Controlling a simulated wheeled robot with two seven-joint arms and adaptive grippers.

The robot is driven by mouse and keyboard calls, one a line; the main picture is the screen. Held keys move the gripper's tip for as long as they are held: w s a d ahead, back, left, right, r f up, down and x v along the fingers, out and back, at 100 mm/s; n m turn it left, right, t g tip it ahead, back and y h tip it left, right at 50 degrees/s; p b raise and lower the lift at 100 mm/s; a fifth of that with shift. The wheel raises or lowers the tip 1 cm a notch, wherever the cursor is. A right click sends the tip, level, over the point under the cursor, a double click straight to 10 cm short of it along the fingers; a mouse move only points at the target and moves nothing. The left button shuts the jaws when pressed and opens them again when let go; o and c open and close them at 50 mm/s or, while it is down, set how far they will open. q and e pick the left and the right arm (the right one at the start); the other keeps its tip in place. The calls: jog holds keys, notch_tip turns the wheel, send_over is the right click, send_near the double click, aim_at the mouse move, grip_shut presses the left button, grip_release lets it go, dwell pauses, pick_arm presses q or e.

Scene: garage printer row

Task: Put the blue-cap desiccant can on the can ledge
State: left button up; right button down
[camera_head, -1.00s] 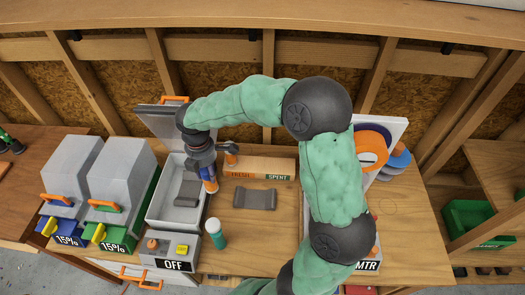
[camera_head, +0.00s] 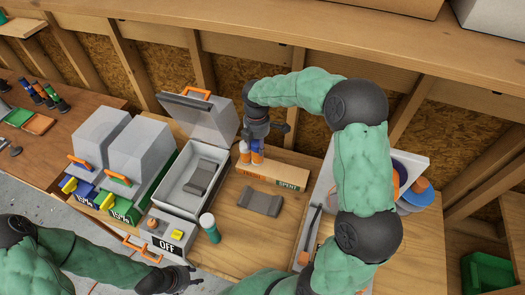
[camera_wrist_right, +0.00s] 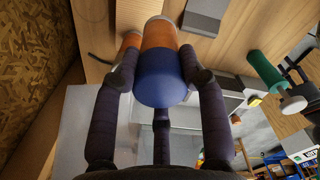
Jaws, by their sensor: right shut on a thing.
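My right gripper (camera_head: 256,148) is shut on the blue-cap desiccant can (camera_head: 257,158), just over the can ledge (camera_head: 271,171), at its left, FRESH-labelled part. In the right wrist view the fingers surround the can's blue cap (camera_wrist_right: 162,82), with its orange body beyond. Whether its base touches the ledge I cannot tell. Another orange can (camera_head: 243,158) stands close beside it on the ledge; it also shows in the right wrist view (camera_wrist_right: 128,43). My left gripper (camera_head: 178,280) is at the bottom left, away from the cans; its finger opening is unclear.
An open grey box (camera_head: 170,192) with its lid raised stands left of the ledge. Two closed grey bins stand farther left. My right arm covers part of the right side.

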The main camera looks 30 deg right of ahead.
jog(key=w+d+f, duration=0.2)
jog(key=d+f, duration=0.1)
jog(key=f, duration=0.5)
jog(key=shift+w+d+f, duration=0.15)
jog(key=shift+w, duration=0.1)
jog(key=shift+f+b, duration=0.1)
jog(key=shift+b, duration=0.2)
jog(key=shift+f, duration=0.1)
jog(key=c, duration=1)
grip_release()
notch_tip(320, 180, up, 12)
jog(key=shift+r+p, duration=0.2)
jog(key=shift+p, duration=0.3)
